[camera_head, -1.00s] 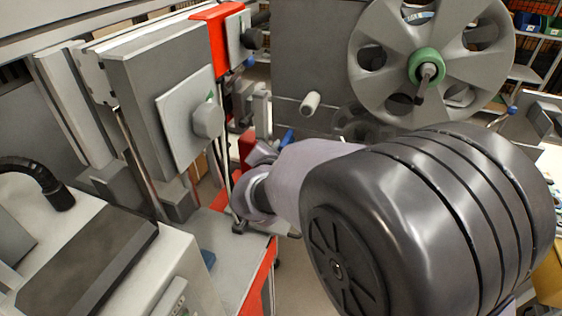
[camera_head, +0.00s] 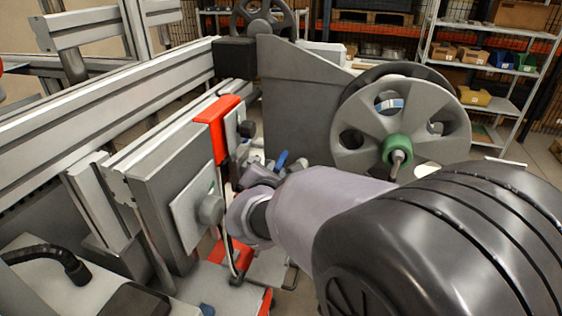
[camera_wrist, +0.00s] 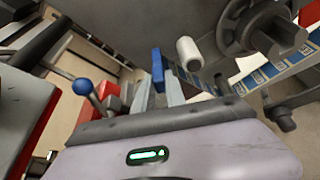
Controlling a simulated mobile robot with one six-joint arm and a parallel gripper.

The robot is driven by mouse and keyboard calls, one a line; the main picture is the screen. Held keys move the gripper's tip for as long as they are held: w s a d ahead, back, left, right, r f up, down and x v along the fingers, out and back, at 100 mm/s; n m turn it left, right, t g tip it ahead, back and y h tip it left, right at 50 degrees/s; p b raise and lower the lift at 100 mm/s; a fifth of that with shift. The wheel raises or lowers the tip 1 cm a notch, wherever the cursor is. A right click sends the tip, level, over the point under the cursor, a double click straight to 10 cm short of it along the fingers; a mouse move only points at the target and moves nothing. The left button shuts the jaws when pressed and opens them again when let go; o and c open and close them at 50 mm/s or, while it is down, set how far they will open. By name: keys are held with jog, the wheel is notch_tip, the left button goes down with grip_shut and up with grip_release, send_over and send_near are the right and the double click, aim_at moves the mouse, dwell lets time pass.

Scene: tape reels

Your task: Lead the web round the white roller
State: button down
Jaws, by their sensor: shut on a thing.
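In the wrist view the white roller (camera_wrist: 188,53) sticks out from the grey panel, right of my gripper (camera_wrist: 160,84). My gripper is shut on a blue tab (camera_wrist: 157,66), which stands up between the fingers. The web (camera_wrist: 190,80), a strip printed with blue labels, runs from beside the tab past the lower side of the roller and on to the right. I cannot tell whether it touches the roller. In the head view the gripper and blue tab (camera_head: 281,158) show beyond my wrist; the white roller is not visible there.
A grey box with a red frame (camera_head: 219,123) is close on the left. In the wrist view a blue-knobbed lever (camera_wrist: 83,87) stands left of the gripper.

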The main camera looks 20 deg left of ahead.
jog(key=d+r+b, duration=0.1)
jog(key=d+b, duration=0.5)
jog(key=d, duration=0.2)
jog(key=shift+d+r, duration=0.15)
jog(key=shift+d, duration=0.25)
jog(key=shift+s, duration=0.1)
